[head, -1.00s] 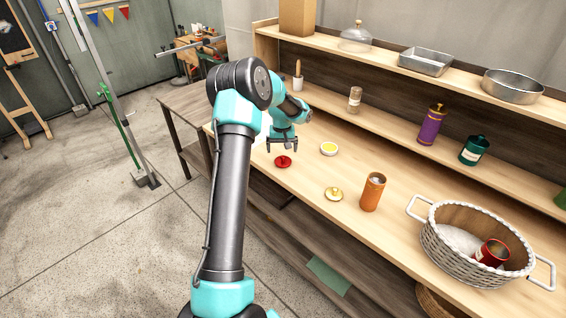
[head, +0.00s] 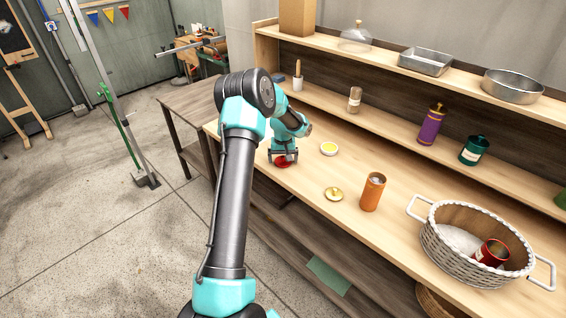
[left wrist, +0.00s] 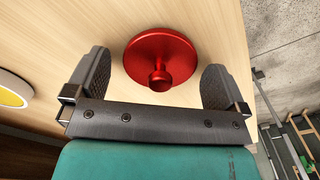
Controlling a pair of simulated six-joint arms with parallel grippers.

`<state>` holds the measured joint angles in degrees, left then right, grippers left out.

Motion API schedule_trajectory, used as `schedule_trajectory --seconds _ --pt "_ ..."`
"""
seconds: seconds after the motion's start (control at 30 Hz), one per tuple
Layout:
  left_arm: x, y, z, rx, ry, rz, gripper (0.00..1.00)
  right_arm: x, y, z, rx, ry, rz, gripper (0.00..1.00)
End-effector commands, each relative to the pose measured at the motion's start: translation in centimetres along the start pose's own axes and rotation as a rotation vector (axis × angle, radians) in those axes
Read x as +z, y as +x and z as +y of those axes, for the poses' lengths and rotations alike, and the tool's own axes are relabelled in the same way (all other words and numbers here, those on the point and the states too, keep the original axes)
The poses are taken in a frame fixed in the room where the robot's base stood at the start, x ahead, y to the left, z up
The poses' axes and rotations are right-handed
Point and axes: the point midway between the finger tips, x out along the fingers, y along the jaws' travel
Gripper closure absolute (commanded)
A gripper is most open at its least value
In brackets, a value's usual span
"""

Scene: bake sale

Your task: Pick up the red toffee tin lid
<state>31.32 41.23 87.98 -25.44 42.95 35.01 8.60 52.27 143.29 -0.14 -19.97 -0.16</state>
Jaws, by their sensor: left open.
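The red toffee tin lid (head: 283,162) lies on the wooden counter near its front left part. In the left wrist view the red lid (left wrist: 160,58) is a round disc with a knob on top. My left gripper (head: 284,158) is open, with its fingers pointing down at the lid. In the left wrist view the lid lies between the two spread fingers of my left gripper (left wrist: 158,85), with a gap on each side. A red tin (head: 492,253) lies tilted in the wicker basket at the right. My right gripper is not in view.
A small white dish with yellow contents (head: 329,148) stands right of the lid. A gold lid (head: 333,194) and an orange tin (head: 372,192) stand nearer the middle. The white wicker basket (head: 452,262) fills the right end. Purple (head: 431,125) and green (head: 474,150) tins stand on the shelf behind.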

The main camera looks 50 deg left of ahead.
Motion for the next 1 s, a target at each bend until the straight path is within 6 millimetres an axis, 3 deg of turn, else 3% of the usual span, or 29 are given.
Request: schedule_trajectory --seconds 0.37,0.87,1.0 --pt "-0.01 -0.07 0.0 0.0 0.0 0.0 0.0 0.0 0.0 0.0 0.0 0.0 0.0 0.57" --pt "-0.01 -0.08 0.0 0.0 0.0 0.0 0.48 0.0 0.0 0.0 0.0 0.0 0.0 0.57" --pt "-0.01 -0.08 0.0 0.0 0.0 0.0 0.49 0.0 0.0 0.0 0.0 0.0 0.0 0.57"
